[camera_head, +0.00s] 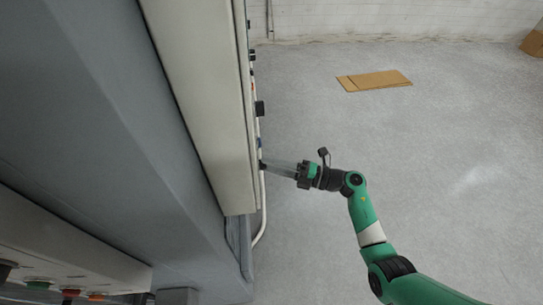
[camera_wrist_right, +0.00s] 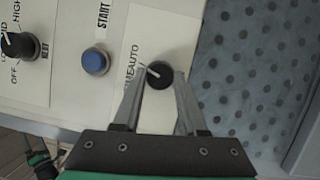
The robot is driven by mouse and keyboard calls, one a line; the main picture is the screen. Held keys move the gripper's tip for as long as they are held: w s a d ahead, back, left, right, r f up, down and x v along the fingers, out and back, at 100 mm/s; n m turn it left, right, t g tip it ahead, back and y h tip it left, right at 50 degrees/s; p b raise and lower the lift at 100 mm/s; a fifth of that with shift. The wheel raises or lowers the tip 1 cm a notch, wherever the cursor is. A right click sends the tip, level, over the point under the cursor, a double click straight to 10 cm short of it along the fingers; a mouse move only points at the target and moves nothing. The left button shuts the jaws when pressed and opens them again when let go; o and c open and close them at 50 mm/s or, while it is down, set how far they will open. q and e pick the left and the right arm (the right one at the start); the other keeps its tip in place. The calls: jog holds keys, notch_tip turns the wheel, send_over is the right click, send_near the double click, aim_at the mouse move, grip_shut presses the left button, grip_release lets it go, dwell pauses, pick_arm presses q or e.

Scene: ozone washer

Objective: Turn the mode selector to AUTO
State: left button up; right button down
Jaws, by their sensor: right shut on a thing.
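The mode selector (camera_wrist_right: 160,75) is a round black knob with a light pointer mark on its upper-left side in the right wrist view. The AUTO label (camera_wrist_right: 133,62) is printed beside it, running sideways, and the pointer mark faces roughly toward it. My right gripper (camera_wrist_right: 160,82) has its two grey fingers on either side of the knob, shut on it. In the head view my right gripper (camera_head: 266,164) reaches the panel's edge from the right, and the knob is barely visible there.
A blue START button (camera_wrist_right: 95,61) and another black knob (camera_wrist_right: 18,45) with OFF and HIGH labels sit left of the selector. The pale panel (camera_head: 205,100) is seen edge-on, with other controls protruding. Flat cardboard (camera_head: 375,80) lies on the open grey floor.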

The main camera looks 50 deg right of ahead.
dwell(0.3)
jog(key=shift+c, duration=2.2)
grip_release()
jog(key=v, duration=1.1)
jog(key=shift+s+d, duration=0.2)
jog(key=shift+s, duration=0.1)
